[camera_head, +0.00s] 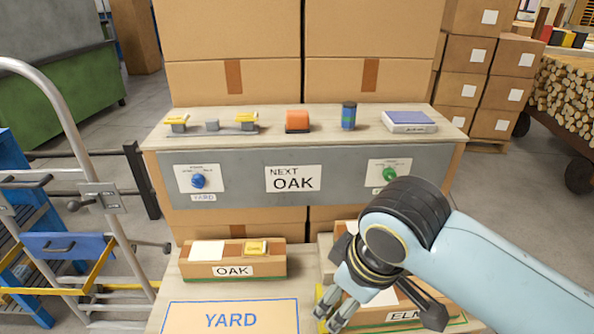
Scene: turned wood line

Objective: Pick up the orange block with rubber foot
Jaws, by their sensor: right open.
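The orange block (298,119) stands upright on the upper shelf (270,139), near its middle. A dark strip shows along its lower edge. My right gripper (327,308) is open, at the lower right over the lower bench, beside the box marked ELM. It is well below and to the right of the orange block, with nothing seen between its fingers. My left gripper is out of view.
On the shelf are a yellow-topped grey fixture (212,126), a blue-green cylinder (348,116) and a blue-and-white box (409,121). Below are the OAK box (232,270), the ELM box (405,317) and a YARD area (231,320). Large cartons (237,84) stand close behind the shelf.

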